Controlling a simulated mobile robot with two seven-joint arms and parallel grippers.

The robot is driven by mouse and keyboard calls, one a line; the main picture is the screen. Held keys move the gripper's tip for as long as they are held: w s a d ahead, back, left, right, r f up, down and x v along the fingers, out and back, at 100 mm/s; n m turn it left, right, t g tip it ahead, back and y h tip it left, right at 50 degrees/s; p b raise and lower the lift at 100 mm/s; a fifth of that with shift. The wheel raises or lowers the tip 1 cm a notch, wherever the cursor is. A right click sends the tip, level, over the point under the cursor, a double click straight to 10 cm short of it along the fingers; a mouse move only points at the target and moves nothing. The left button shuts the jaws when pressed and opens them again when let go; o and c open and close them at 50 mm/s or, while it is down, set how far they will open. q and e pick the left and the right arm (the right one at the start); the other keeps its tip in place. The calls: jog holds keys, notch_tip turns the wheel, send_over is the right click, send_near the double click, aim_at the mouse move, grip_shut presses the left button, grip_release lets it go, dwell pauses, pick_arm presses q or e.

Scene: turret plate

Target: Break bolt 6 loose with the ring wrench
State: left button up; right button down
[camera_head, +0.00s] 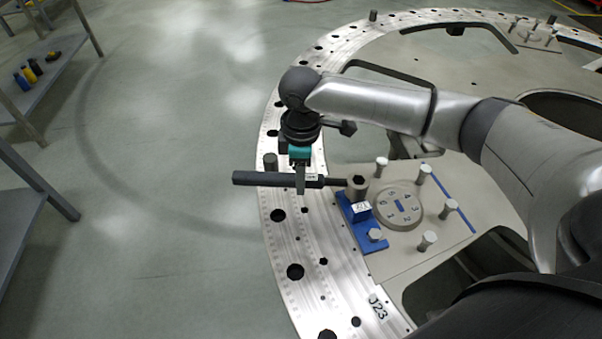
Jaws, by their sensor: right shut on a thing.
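My right gripper (301,182) is shut on the dark handle of the ring wrench (262,178), which lies roughly level above the pale ring rim. The wrench's ring end (357,188) is at the blue block (351,222), at the left of a grey numbered disc (400,206). It appears to sit at a bolt position there, but I cannot tell how far it is seated. The bolt numbers are too small to read surely. My left gripper is out of view.
The turret plate's pale rim (345,272), with dark holes, curves around the work area. A dark peg (270,162) stands on the rim near the handle. Large openings (482,268) cut the plate. Shelves (45,75) stand at the far left. The floor between is clear.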

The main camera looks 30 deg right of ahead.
jog(key=shift+p, duration=0.6)
dwell(0.6)
jog(key=shift+f+p, duration=0.65)
jog(key=shift+p, duration=0.15)
dwell(1.2)
jog(key=shift+s+a+n+p, duration=0.35)
jog(key=shift+s+n+p, duration=0.5)
jog(key=shift+p, duration=0.2)
jog(key=shift+s+a+n+p, duration=0.3)
jog(key=shift+s+n+p, duration=0.55)
jog(key=shift+p, duration=0.15)
dwell(0.3)
jog(key=shift+s+a+f+n+p, duration=0.1)
jog(key=shift+s+a+n+p, duration=0.05)
jog(key=shift+s+n+p, duration=1)
jog(key=shift+s+n+p, duration=0.75)
dwell(0.5)
